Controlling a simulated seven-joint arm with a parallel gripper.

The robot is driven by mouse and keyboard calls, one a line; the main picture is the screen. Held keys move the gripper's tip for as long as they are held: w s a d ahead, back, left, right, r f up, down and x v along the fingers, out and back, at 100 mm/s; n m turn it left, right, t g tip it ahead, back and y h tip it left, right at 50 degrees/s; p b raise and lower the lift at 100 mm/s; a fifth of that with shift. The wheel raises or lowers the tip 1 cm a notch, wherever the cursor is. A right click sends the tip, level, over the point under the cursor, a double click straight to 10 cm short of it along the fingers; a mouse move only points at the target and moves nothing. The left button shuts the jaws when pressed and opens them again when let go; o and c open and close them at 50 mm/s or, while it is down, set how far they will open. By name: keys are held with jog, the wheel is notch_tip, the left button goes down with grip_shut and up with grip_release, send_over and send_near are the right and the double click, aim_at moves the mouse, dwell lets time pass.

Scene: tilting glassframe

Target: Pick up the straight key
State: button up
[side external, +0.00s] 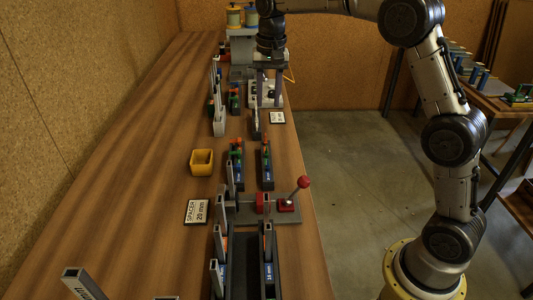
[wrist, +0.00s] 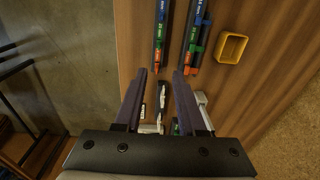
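My gripper (side external: 268,103) is open and points down over the far part of the long wooden bench. In the wrist view its two fingers (wrist: 161,73) stand apart with nothing held between them. A slim dark piece with a pale part (wrist: 162,97) shows in the gap between the fingers, below them; in the side view it is a narrow upright piece (side external: 256,125) just nearer than the fingers. I cannot tell for sure which thing is the straight key. A whitish plate with dark parts (side external: 254,94) lies behind the fingers, partly hidden by them.
A yellow bin (side external: 202,162) stands on the bench (side external: 150,190). Dark racks with coloured pieces (side external: 266,170) and a red-knobbed lever fixture (side external: 288,203) stand nearer. Labels (side external: 277,118) (side external: 197,212) lie flat. Spools (side external: 234,17) stand at the back.

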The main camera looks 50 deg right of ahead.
send_over(268, 153)
jog(key=shift+g, duration=0.3)
notch_tip(268, 153, down, 11)
jog(key=shift+r, duration=0.1)
jog(key=shift+a+f, duration=0.2)
jog(key=shift+f, duration=2.8)
jog(key=shift+w, duration=0.1)
grip_shut()
